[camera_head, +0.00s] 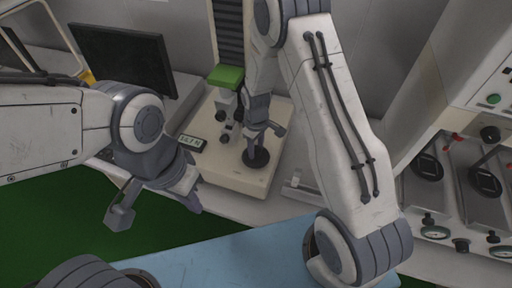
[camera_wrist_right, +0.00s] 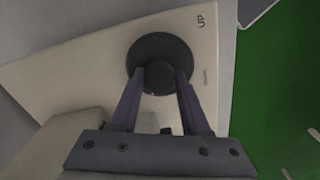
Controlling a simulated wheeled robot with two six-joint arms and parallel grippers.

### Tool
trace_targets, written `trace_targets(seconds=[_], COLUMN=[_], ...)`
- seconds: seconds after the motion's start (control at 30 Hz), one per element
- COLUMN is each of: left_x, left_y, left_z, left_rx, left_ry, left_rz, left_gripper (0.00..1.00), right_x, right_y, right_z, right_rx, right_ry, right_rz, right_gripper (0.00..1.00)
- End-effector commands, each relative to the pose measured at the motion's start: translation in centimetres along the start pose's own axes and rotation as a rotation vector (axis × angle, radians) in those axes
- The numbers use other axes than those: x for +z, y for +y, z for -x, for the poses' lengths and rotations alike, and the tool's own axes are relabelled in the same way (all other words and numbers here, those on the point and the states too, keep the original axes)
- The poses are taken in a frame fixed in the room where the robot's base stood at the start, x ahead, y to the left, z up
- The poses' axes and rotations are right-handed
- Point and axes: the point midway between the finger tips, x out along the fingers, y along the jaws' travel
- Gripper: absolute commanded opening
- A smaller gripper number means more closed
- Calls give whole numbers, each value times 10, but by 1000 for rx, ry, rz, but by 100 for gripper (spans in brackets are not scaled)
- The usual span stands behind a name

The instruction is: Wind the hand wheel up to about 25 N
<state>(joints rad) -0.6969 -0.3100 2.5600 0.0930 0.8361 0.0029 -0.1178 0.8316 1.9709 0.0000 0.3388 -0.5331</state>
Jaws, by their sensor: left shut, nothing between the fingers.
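The hand wheel (camera_head: 256,157) is a dark round disc with a raised hub, lying flat on the cream base of the test stand (camera_head: 225,170). In the right wrist view, the wheel (camera_wrist_right: 160,48) lies straight ahead, beside the letters "UP". My right gripper (camera_head: 262,133) reaches down to it, and its fingers (camera_wrist_right: 160,80) close on the hub from both sides. A small display (camera_head: 190,142) on the base seems to read about 14.7 N; the digits are tiny. My left gripper (camera_head: 193,203) is shut and empty, in front of the stand's left side.
A dark monitor (camera_head: 125,58) stands at the back left. The stand's column carries a green block (camera_head: 226,76). Panels with gauges and knobs (camera_head: 435,232) are at the right. A blue surface (camera_head: 220,262) lies in front, with green floor to its left.

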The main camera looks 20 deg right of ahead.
Motion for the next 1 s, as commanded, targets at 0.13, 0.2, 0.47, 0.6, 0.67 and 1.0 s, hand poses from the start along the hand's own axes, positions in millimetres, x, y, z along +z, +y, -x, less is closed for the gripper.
trace_targets(seconds=[0.13, 0.2, 0.47, 0.6, 0.67, 1.0], left_x=[0, 0, 0, 1, 1, 1], left_y=[0, 0, -1, -1, -1, -1], left_z=[-1, -3, -10, -11, -11, -10], left_rx=[0, 0, 0, 0, 0, 0], left_ry=[0, 0, 0, 0, 0, 0], left_rz=[0, 0, -1, -1, -1, -1], left_gripper=[0, 0, 0, 0, 0, 0], right_x=[0, 0, 0, 0, 0, 0], right_y=[0, 0, 0, 0, 0, 0], right_z=[0, -1, 0, 0, 1, 1], right_rx=[0, 0, 0, 0, 0, 0], right_ry=[0, 0, 0, 0, 0, 0], right_rz=[-11, -49, -304, -365, -371, -368], right_gripper=[0, 0, 0, 0, 0, 76])
